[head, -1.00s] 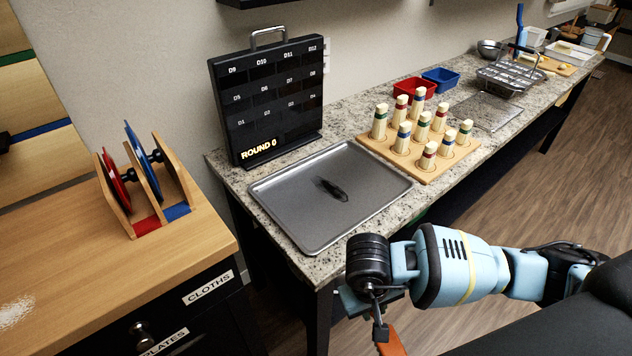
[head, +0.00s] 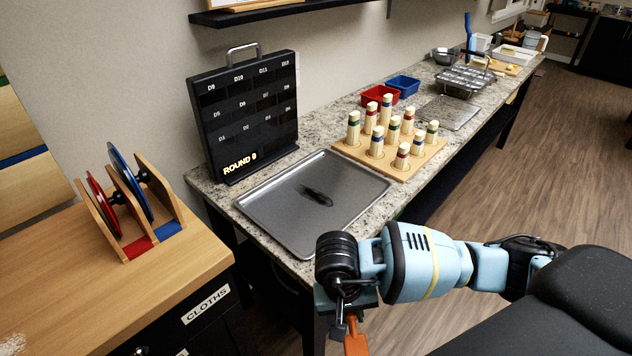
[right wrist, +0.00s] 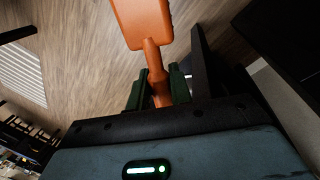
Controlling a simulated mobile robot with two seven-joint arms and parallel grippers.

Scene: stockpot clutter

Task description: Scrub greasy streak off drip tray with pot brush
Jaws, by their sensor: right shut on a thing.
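The drip tray (head: 270,215) is a shallow grey metal tray lying flat at the near end of the granite counter. A dark greasy streak (head: 316,196) marks its middle. My right gripper (head: 347,318) is in front of the counter's near end, below and right of the tray and apart from it. It is shut on an orange tool, which I take for the pot brush (head: 355,342). In the right wrist view the brush (right wrist: 147,20) shows a narrow neck between the green fingers (right wrist: 157,88) and a wide flat orange part beyond. No bristles are visible. My left gripper is out of view.
A wooden cabinet (head: 60,270) with a disc rack (head: 135,205) is at left.

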